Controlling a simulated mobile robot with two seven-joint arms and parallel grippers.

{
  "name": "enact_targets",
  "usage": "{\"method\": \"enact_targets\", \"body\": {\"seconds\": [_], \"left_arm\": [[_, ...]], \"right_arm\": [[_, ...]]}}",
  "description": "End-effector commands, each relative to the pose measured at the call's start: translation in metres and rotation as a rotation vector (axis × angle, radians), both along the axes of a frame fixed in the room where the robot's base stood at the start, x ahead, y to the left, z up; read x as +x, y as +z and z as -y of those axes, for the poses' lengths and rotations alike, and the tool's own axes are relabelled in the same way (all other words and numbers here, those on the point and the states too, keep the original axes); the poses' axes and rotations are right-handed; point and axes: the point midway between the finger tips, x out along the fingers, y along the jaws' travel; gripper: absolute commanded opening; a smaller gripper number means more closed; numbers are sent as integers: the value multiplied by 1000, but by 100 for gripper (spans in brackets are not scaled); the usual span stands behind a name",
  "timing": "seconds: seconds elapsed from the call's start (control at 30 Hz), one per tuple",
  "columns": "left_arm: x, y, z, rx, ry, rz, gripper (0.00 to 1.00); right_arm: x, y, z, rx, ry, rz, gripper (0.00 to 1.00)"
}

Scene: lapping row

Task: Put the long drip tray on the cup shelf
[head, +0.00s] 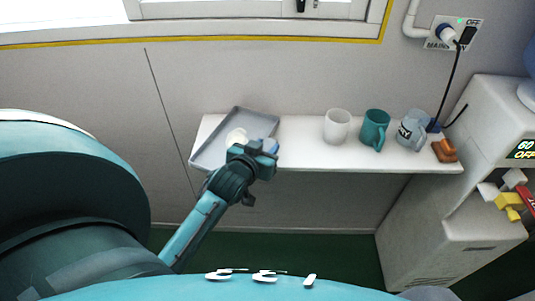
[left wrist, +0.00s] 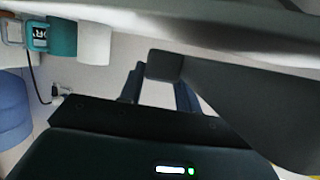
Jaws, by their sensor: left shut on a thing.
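The long drip tray (head: 240,112) is a shallow grey tray over the left end of the white cup shelf (head: 300,155). Its near left corner reaches the shelf's front left edge. I cannot tell whether it rests on the shelf or hangs just above. My left gripper (head: 264,147) is at the tray's near right side, shut on it, and hides part of it. In the left wrist view, a dark grey piece that looks like the tray (left wrist: 250,95) runs between the fingers (left wrist: 160,90). My right gripper is not in view.
A white cup (head: 337,126), a teal mug (head: 374,130), a lettered grey-blue jug (head: 411,131) and an orange-brown object (head: 444,150) stand on the shelf's right. Shelf between tray and white cup is clear. A white machine (head: 440,215) stands right.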

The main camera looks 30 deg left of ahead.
Motion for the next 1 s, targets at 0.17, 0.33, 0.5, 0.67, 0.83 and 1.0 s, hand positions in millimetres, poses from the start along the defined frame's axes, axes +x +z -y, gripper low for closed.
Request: {"method": "enact_targets", "body": {"seconds": [0.17, 0.33, 0.5, 0.67, 0.83, 1.0], "left_arm": [[-1, -25, 0, 0, 0, -3, 8], [0, -26, 0, 1, 0, 0, 8], [0, -28, 0, 1, 0, -1, 8], [0, -28, 0, 0, 0, -1, 43], [0, -28, 0, 1, 0, -1, 55], [0, -28, 0, 1, 0, -1, 55]], "right_arm": [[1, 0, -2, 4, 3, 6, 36], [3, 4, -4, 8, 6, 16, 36], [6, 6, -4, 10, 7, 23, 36], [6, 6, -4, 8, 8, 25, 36], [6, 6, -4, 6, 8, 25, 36], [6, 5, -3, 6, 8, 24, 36]]}}
